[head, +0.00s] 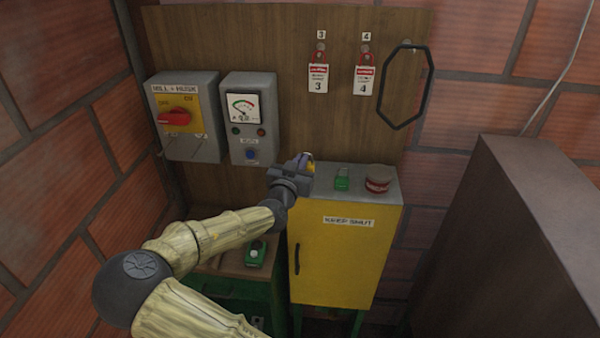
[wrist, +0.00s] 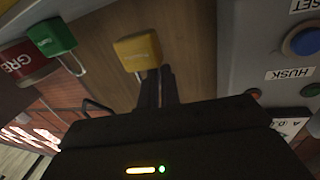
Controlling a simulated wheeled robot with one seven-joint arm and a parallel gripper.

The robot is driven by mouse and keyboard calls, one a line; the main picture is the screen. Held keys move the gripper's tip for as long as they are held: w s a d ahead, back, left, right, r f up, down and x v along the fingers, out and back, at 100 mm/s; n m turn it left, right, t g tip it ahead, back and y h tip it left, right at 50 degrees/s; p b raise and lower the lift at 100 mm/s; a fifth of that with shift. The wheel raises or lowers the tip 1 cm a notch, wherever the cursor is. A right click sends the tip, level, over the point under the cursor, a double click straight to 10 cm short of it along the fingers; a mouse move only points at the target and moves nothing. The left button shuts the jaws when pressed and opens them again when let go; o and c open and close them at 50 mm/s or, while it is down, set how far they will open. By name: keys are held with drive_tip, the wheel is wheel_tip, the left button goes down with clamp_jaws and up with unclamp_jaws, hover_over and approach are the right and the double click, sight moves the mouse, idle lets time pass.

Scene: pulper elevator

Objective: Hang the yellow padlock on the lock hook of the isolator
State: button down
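The yellow padlock (wrist: 138,50) shows in the wrist view with its shackle toward my gripper's dark fingers (wrist: 157,85). The fingers look closed at the shackle, and the body appears to hang in front of bare wood. In the head view my gripper (head: 303,160) is above the left end of the yellow cabinet, with a bit of the padlock (head: 310,168) showing at its tip. The isolator (head: 187,115) is a grey box on the left of the board, with a red handle (head: 174,118) on a yellow plate. Its lock hook is too small to make out clearly.
A grey gauge box (head: 248,118) stands between the isolator and my gripper. A green padlock (head: 342,180) and a red tin (head: 378,178) stand on the yellow cabinet (head: 335,262). Tags 3 (head: 318,78) and 4 (head: 364,80) and a black loop (head: 428,90) hang at upper right.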

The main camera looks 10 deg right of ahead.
wheel_tip(320, 180, down, 4)
drive_tip(key=shift+r+p, duration=0.25)
drive_tip(key=shift+p, duration=0.3)
drive_tip(key=shift+f, duration=0.1)
drive_tip(key=shift+f+b, duration=0.2)
drive_tip(key=shift+b, duration=0.15)
drive_tip(key=c, duration=1.6)
unclamp_jaws()
drive_tip(key=shift+w+p, duration=0.15)
drive_tip(key=shift+p, duration=0.15)
drive_tip(key=shift+a+r, duration=0.1)
drive_tip(key=shift+a, duration=0.1)
drive_tip(key=b+v, duration=0.3)
drive_tip(key=v, duration=0.5)
drive_tip(key=b+v, duration=0.3)
drive_tip(key=v, duration=0.6)
drive_tip(key=shift+s+d+r, duration=0.1)
drive_tip(key=shift+s+r, duration=0.05)
drive_tip(key=shift+s, duration=0.2)
